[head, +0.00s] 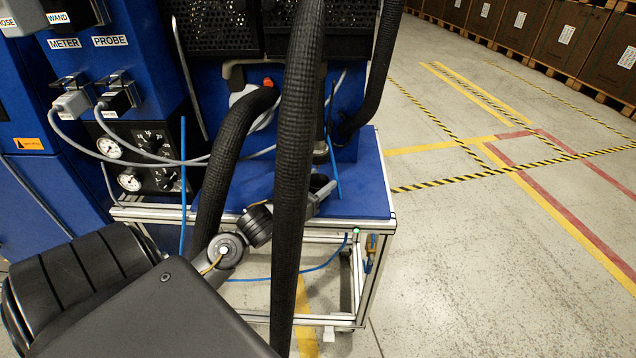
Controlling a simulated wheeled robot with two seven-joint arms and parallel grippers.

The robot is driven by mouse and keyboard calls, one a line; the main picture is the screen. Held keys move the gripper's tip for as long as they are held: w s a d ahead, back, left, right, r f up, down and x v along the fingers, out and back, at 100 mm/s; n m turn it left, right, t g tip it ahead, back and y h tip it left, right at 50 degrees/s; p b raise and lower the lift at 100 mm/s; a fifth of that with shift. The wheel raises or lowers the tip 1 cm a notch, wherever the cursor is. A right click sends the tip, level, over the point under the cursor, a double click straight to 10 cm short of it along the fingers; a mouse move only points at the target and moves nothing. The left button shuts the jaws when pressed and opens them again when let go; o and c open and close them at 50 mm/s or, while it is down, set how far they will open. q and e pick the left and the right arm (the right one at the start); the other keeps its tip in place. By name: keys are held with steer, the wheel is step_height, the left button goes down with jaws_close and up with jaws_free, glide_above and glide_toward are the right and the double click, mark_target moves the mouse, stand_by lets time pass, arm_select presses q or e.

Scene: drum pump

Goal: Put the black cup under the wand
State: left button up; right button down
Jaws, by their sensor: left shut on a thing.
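My left arm reaches in from the lower left, and its gripper (323,193) is over the blue bench top (362,190), partly behind a thick black hose. It is shut on a small dark round thing, which looks like the black cup (319,182). Its left side is hidden by the hose. A dark upright tube, which may be the wand (321,149), comes down just above the cup. Whether the cup is directly under it or touches the bench, I cannot tell. My right gripper is not in view.
A thick black hose (293,150) hangs in front of the bench, and a second hose (232,145) curves down to its left. Plugs labelled METER and PROBE (118,96) and gauges (110,147) are on the blue cabinet at left. Marked floor (480,230) lies open at right.

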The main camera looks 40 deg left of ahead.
arm_select(q)
steer(key=shift+f, duration=0.1)
steer(key=o, duration=1)
steer(key=shift+c, duration=0.2)
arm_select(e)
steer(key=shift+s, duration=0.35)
arm_select(q)
steer(key=shift+s, duration=0.3)
steer(key=s, duration=1.1)
steer(key=shift+s+a+b, duration=0.2)
steer(key=shift+a+b, duration=0.05)
steer(key=shift+b, duration=0.05)
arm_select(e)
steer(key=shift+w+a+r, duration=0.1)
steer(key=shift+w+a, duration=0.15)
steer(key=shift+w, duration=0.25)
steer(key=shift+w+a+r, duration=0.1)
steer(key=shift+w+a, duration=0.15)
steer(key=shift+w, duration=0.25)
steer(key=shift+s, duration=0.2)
